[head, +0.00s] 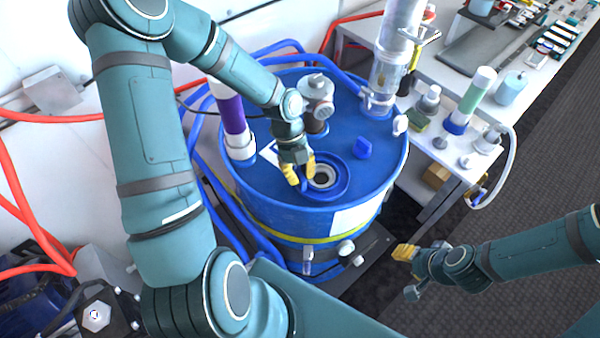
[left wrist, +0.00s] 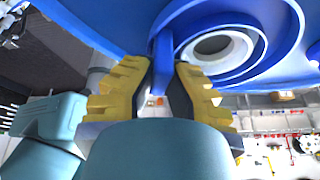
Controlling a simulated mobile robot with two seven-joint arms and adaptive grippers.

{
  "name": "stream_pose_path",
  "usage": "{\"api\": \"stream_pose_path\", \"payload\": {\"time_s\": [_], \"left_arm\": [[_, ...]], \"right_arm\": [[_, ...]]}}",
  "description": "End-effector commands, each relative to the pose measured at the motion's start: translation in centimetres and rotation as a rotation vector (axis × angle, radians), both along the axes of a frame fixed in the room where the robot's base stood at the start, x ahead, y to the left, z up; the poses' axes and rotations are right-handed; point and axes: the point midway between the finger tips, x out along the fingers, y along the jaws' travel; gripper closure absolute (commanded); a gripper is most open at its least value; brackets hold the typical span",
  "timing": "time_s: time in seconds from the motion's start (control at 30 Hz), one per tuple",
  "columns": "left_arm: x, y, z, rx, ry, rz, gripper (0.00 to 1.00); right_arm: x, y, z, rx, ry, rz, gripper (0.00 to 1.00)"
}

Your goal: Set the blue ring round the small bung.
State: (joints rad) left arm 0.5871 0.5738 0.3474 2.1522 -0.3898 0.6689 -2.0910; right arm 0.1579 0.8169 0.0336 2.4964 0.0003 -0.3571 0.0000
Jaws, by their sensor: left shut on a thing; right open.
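The blue drum (head: 290,215) stands in the middle of the head view. The small bung (head: 323,177), pale with a dark centre, is in its lid and also shows in the left wrist view (left wrist: 212,48). The blue ring (head: 344,187) appears to encircle the bung; in the left wrist view the ring (left wrist: 262,62) curves around it. My left gripper (head: 302,172) is shut on the ring's upright blue tab (left wrist: 163,62), left of the bung. Whether the ring touches the lid all round I cannot tell. My right gripper (head: 400,252) is open and empty, right of the drum.
A valve fitting (head: 317,92) and a purple tube (head: 232,115) stand on the lid behind my left gripper. A clear cylinder (head: 388,75) rises at the back right. A blue knob (head: 363,148) sits on the lid. A white bench (head: 455,150) with bottles is right.

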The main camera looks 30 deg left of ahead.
Motion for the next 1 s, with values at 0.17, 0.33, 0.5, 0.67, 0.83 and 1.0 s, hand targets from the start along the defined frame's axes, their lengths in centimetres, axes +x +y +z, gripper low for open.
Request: {"api": "stream_pose_path", "payload": {"time_s": [0.17,0.33,0.5,0.67,0.83,1.0], "left_arm": [[0.0,0.0,-0.3,0.000,0.000,0.000,1.00],[0.0,0.0,-0.6,0.000,0.000,0.000,1.00],[0.0,0.0,-0.9,0.000,0.000,0.000,1.00],[0.0,0.0,-1.2,0.000,0.000,0.000,1.00],[0.0,0.0,-1.2,0.000,0.000,0.000,0.82],[0.0,0.0,-1.2,0.000,0.000,0.000,0.82]], "right_arm": [[0.0,0.0,-0.2,0.000,0.000,0.000,0.53],[0.0,0.0,-0.5,0.000,0.000,0.000,0.53],[0.0,0.0,-0.7,0.000,0.000,0.000,0.53],[0.0,0.0,-0.9,0.000,0.000,0.000,0.53],[0.0,0.0,-0.8,0.000,0.000,0.000,0.53],[0.0,0.0,-0.8,0.000,0.000,0.000,0.53]]}}
